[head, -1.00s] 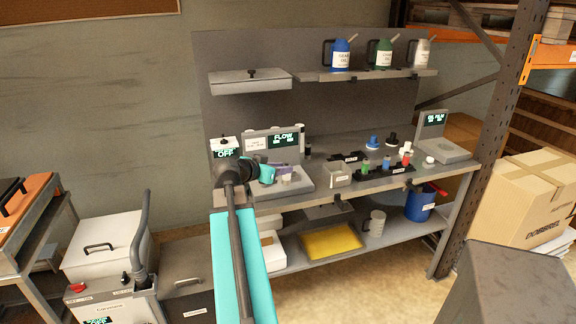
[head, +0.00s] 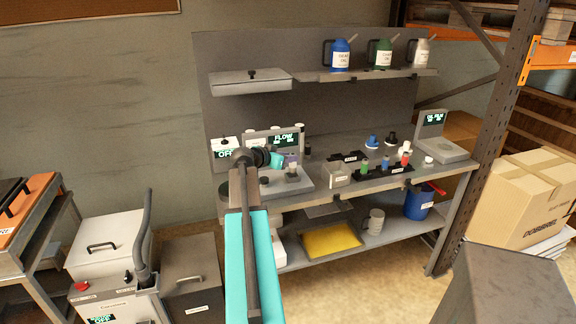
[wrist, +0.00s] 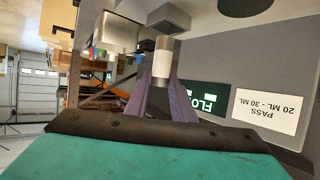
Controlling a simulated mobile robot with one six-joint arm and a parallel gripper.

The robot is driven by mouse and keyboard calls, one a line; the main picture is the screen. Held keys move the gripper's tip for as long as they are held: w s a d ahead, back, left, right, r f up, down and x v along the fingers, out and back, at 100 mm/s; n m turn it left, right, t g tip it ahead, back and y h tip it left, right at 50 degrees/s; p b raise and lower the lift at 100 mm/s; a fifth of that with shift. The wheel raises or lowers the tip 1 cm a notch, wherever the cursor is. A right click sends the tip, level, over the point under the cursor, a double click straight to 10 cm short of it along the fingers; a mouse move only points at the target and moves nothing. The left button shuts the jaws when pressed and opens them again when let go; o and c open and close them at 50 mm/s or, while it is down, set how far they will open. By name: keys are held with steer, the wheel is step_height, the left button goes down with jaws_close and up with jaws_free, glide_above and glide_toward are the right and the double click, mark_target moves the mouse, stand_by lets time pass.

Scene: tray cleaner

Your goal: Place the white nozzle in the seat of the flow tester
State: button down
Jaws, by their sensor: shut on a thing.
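The flow tester (head: 302,185) stands on the bench at left, with a lit FLOW display (head: 286,140) behind its base. In the head view the nozzle and seat are too small to separate clearly. The wrist view is upside down.
A dark round piece (head: 264,181) is on the tester's base at left. To the right are a small grey bin (head: 337,176), a black rack (head: 372,172) with coloured nozzles, and a grey device (head: 450,151). A shelf (head: 360,76) with jugs hangs above.

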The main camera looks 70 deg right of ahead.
mark_target(290, 165)
stand_by(0.4)
steer(key=shift+f+p, duration=0.65)
steer(key=shift+f, duration=1.05)
steer(key=shift+f, duration=0.15)
steer(key=c, duration=1.5)
jaws_free()
steer(key=shift+b+v, duration=1.7)
steer(key=shift+v, duration=4.35)
